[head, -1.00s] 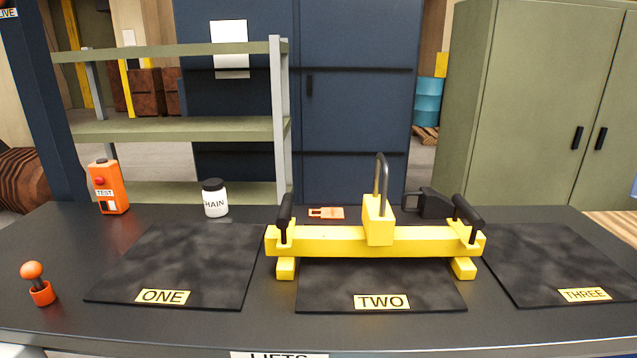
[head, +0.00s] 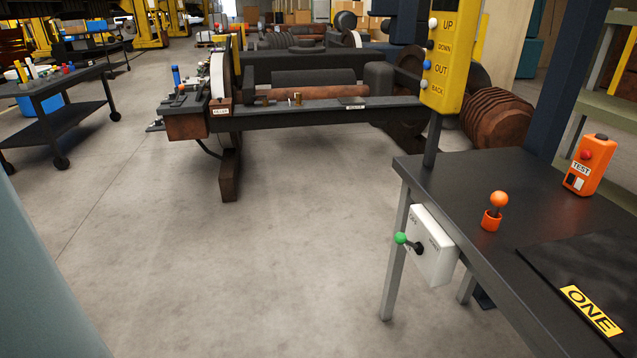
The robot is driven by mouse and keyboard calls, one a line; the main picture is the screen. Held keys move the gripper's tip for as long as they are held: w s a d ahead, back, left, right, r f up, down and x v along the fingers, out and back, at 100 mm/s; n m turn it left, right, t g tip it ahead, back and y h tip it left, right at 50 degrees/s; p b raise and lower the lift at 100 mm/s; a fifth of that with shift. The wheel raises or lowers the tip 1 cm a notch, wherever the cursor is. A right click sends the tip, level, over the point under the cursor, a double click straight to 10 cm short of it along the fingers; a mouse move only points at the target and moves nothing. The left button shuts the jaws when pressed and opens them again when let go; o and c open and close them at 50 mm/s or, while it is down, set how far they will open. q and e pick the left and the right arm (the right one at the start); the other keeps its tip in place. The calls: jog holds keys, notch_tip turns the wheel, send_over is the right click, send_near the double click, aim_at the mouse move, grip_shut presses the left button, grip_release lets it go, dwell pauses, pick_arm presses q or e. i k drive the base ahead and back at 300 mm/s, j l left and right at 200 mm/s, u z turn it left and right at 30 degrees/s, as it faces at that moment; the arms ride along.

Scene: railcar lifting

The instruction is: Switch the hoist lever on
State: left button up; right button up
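A white box (head: 437,262) is mounted at the left end of the black workbench, below its top. A lever with a green knob (head: 400,238) sticks out of the box from a black pivot (head: 419,248), pointing left in the picture. Small lettering on the box is too small to read surely. Neither of my grippers is in view, and nothing touches the lever.
The workbench (head: 450,185) carries an orange ball-topped handle (head: 497,203), an orange TEST box (head: 590,165) and a mat marked ONE (head: 540,275). Open floor (head: 250,270) lies left of the bench; a railcar bogie (head: 310,100) stands behind.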

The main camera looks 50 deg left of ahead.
aim_at(400, 238)
jog(key=u, duration=1.15)
